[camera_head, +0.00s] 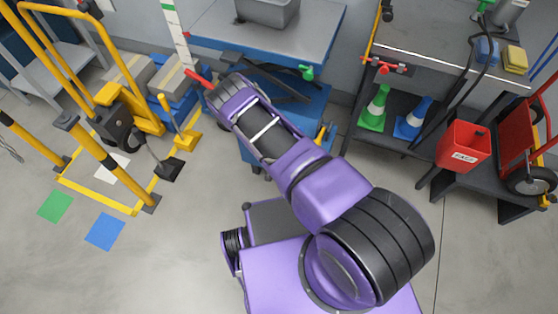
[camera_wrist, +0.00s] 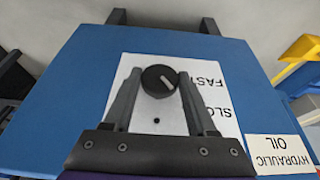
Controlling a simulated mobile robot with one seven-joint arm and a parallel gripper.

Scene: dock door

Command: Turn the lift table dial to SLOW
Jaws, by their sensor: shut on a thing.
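The dial (camera_wrist: 151,83) is a round black knob with a white pointer line, on a white label plate (camera_wrist: 172,118) on a blue panel (camera_wrist: 85,75). The line slants toward the lower right of the picture. FAST (camera_wrist: 206,80) is printed to the right of the dial, and the partly covered SLOW (camera_wrist: 213,111) lies below it, toward my right finger. My gripper (camera_wrist: 160,78) has a finger on each side of the dial and is shut on it. In the head view my arm reaches to the blue lift table (camera_head: 316,35); the dial is hidden there.
A HYDRAULIC OIL label (camera_wrist: 279,153) is at the panel's lower right. A grey bin (camera_head: 268,12) stands on the lift table. A yellow frame (camera_head: 122,70) is left; a workbench (camera_head: 425,62) with cones (camera_head: 374,108) and a red bin (camera_head: 463,146) is right.

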